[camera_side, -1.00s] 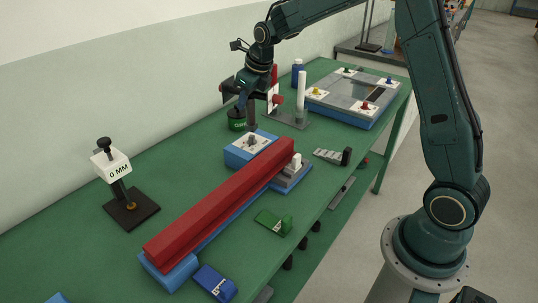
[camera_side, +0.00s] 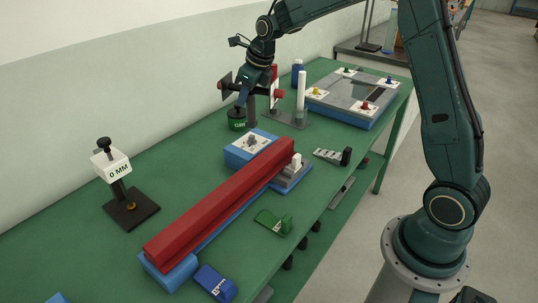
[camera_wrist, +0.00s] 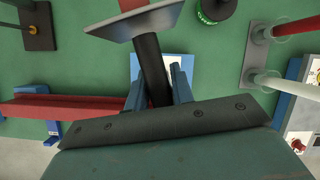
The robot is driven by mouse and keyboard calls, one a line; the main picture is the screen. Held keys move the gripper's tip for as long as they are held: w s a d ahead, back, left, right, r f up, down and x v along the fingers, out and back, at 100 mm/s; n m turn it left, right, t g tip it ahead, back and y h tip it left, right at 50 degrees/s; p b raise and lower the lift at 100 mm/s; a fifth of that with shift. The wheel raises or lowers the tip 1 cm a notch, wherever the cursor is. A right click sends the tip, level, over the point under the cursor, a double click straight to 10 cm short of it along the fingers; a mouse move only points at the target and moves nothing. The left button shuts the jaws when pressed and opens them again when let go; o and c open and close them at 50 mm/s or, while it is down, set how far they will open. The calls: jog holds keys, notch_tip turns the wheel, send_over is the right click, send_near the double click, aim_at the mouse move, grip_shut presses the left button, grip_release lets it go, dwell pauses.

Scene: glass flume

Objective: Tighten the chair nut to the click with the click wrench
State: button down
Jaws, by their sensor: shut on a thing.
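The chair nut (camera_side: 251,140) is a small grey piece on a white-topped blue block beside the red beam. The wrench is above the block; I cannot tell whether it touches the nut. In the wrist view the shaft and fingers hide the nut.
The long red beam (camera_side: 220,201) lies in front of the block. A white post (camera_side: 301,91) and a blue-framed panel (camera_side: 350,98) are to the right. A 0 MM gauge (camera_side: 112,164) stands left on open table.

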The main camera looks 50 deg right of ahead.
aim_at(249, 112)
jog(key=n+y, duration=0.1)
jog(key=n, duration=0.2)
jog(key=shift+d+n, duration=0.1)
jog(key=shift+n, duration=0.3)
jog(key=n+g+y, duration=0.1)
jog(key=n, duration=0.3)
jog(key=shift+y, duration=0.4)
jog(key=n+g, duration=0.1)
jog(key=n, duration=0.1)
jog(key=n+y, duration=0.1)
jog(key=n, duration=0.1)
jog(key=shift+w+n+g, duration=0.1)
jog(key=shift+n+g, duration=0.9)
jog(key=shift+n, duration=1.1)
jog(key=shift+s+f, duration=0.15)
jog(key=shift+s, duration=0.05)
jog(key=shift+s+a+f+n+g, duration=0.3)
jog(key=shift+f+n, duration=0.25)
jog(key=shift+n, duration=0.1)
jog(key=shift+s+a+f+n+g, duration=0.3)
jog(key=shift+f+n, duration=0.2)
jog(key=shift+n, duration=0.15)
jog(key=shift+f, duration=0.1)
jog(key=shift+f, duration=1.1)
